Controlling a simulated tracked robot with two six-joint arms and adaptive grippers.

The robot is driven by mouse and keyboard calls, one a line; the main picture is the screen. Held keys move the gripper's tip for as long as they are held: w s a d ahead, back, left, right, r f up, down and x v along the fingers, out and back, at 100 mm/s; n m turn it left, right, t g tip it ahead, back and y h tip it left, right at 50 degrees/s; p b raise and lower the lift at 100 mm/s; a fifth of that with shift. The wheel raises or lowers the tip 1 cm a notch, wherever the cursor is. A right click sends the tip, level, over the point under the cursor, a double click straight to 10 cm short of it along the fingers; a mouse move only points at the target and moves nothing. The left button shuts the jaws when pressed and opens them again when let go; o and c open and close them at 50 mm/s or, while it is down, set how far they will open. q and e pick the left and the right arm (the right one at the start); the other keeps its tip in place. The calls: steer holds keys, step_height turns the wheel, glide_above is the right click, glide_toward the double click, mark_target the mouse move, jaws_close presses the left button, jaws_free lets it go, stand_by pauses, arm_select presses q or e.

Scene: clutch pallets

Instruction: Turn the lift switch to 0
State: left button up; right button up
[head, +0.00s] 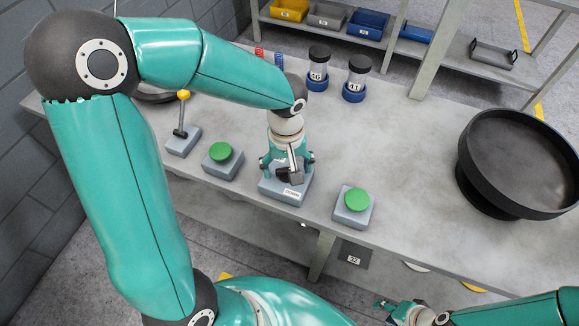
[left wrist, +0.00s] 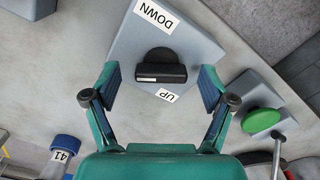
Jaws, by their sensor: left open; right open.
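The lift switch is a grey box (head: 270,188) near the table's front edge, with a black knob (head: 289,174) on top and a DOWN label facing the front. My left gripper (head: 287,162) is over it, pointing down. In the left wrist view the black knob (left wrist: 160,68) is a bar lying crosswise between the DOWN label (left wrist: 155,15) and the UP label (left wrist: 166,95). My left gripper's fingers (left wrist: 160,85) are open, one on each side of the knob, with visible gaps. No 0 mark is readable. My right gripper (head: 388,305) is open and empty, low at the front.
Boxes with green buttons (head: 220,151) (head: 357,199) stand on either side of the switch. A yellow-tipped lever (head: 183,110) is further left. Two numbered jars (head: 318,68) (head: 356,78) stand behind. A large black round dish (head: 520,160) is at right. The table's middle is clear.

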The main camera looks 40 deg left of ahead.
arm_select(q)
steer(key=c, duration=1.2)
steer(key=m, duration=0.5)
steer(key=shift+m, duration=0.4)
steer(key=o, duration=1.2)
